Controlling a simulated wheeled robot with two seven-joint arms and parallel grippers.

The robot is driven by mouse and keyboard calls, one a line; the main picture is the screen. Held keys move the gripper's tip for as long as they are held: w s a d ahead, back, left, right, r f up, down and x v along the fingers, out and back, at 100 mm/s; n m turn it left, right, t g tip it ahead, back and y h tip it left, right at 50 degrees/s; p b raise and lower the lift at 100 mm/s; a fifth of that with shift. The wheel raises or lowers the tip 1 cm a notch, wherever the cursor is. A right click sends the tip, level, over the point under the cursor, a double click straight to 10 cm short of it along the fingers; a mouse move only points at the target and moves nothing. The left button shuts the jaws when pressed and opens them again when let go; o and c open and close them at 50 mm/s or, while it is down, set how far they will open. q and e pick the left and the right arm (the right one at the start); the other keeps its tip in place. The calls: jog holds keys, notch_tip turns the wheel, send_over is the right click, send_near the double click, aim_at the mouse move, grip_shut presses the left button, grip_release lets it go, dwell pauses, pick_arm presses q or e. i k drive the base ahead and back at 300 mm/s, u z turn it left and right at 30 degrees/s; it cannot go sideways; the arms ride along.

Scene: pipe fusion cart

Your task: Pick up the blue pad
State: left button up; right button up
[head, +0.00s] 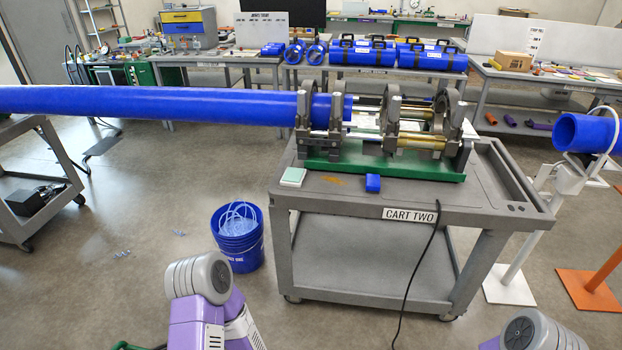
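The blue pad (373,183) is a small blue block on the front edge of the grey cart top (460,213), just in front of the green base of the pipe clamp machine (385,163). Nothing touches it from above. Purple and grey links of my arms show at the bottom of the head view, well below and in front of the cart. Neither of my grippers shows in the frame.
A pale green and white pad (293,177) lies at the cart's left front corner. A long blue pipe (150,103) runs left from the clamps. A blue bucket (238,240) stands left of the cart. A black cable (413,275) hangs down the front.

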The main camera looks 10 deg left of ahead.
aim_at(372, 181)
jog(key=u, duration=0.5)
jog(key=k, duration=0.6)
jog(key=z, duration=0.1)
jog(key=i, duration=0.45)
jog(key=z, duration=0.9)
jog(key=i, duration=0.95)
